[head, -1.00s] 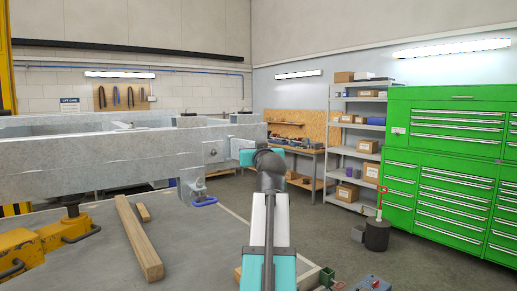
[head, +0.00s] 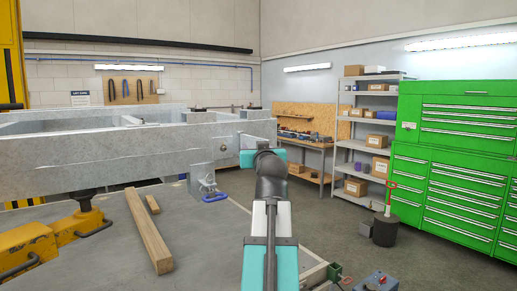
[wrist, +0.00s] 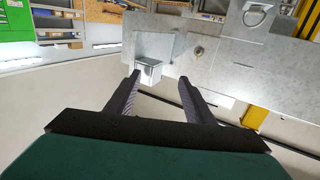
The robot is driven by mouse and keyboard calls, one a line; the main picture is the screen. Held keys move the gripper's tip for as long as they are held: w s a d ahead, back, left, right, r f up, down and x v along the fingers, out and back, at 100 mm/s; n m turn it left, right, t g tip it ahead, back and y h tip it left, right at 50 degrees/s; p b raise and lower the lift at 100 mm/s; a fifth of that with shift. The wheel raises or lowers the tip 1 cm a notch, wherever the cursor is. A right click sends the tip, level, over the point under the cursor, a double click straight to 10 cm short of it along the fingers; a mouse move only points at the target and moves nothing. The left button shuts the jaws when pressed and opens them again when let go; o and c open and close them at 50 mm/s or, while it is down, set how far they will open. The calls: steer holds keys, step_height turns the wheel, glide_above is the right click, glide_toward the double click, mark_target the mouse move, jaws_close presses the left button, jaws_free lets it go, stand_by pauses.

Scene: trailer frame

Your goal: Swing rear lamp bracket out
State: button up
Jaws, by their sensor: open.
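The galvanised trailer frame (head: 110,151) runs across the left of the head view, its end near my arm. In the wrist view the frame (wrist: 228,70) fills the upper right. A small box-shaped metal bracket (wrist: 149,69) stands out from it near the end; it may be the rear lamp bracket. My gripper (wrist: 159,77) is open and empty, with the bracket beyond the tip of its left finger. I cannot tell whether they touch. In the head view my own arm hides the fingers and this bracket.
A bracket with a blue handle (head: 214,197) hangs under the frame. Wooden beams (head: 148,230) and a yellow jack (head: 30,249) are at the lower left.

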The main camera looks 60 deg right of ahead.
steer(key=a+p, duration=0.1)
steer(key=a, duration=0.5)
steer(key=shift+a+p, duration=0.35)
steer(key=shift+a, duration=0.05)
stand_by(0.6)
steer(key=shift+s+a+b, duration=0.1)
steer(key=shift+s+b, duration=0.05)
steer(key=shift+b, duration=0.15)
stand_by(0.4)
